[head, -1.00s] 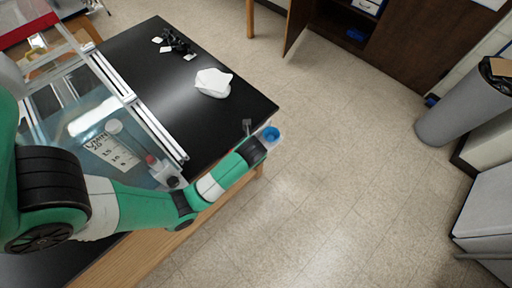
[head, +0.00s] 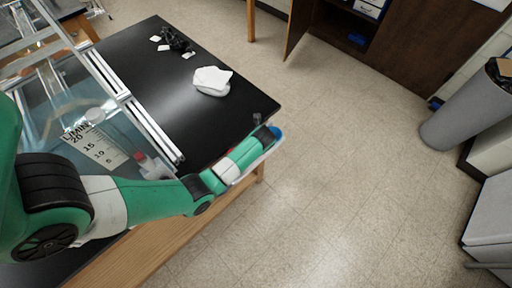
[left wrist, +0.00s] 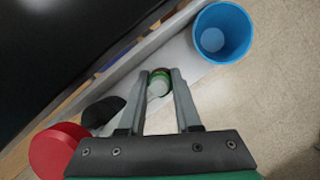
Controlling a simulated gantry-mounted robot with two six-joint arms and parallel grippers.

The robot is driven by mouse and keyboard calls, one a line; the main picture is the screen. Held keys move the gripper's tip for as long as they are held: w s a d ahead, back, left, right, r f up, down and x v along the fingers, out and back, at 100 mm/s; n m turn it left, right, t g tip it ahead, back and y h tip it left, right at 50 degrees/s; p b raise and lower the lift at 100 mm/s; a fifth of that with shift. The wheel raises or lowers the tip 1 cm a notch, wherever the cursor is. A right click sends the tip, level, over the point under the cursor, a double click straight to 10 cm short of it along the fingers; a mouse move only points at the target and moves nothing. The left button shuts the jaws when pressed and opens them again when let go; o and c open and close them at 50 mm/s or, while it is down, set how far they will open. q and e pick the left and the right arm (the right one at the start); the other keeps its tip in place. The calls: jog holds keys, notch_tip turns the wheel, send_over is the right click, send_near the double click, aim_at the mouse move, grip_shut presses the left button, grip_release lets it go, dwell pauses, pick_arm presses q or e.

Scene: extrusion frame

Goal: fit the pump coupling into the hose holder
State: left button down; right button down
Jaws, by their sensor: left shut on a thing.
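My left gripper shows in the left wrist view (left wrist: 159,92), its two grey fingers nearly parallel. A small round piece, green-rimmed with a pale middle (left wrist: 158,86), sits between the fingertips, and the fingers are shut on it. I cannot tell for sure whether it is the pump coupling. Beyond it is a pale grey strip (left wrist: 188,58), perhaps the hose holder, with a blue open cup (left wrist: 223,33) at its far end. A black part (left wrist: 102,111) and a red round part (left wrist: 58,150) lie to the left. In the head view, my arm largely hides this area; the blue cup (head: 277,132) shows past its end.
The black tabletop (head: 215,130) holds a white lumpy object (head: 212,81) and a small black item (head: 175,40). Aluminium extrusion rails (head: 150,128) and a clear panel with an L/MIN scale (head: 97,146) stand at left. Open floor (head: 340,170) lies to the right.

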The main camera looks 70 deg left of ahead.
pick_arm(q)
jog(key=shift+r, duration=0.1)
jog(key=c, duration=0.6)
grip_release()
jog(key=shift+r, duration=0.15)
jog(key=p+v, duration=0.4)
jog(key=v, duration=0.7)
jog(key=shift+d+r, duration=0.15)
jog(key=shift+r, duration=0.2)
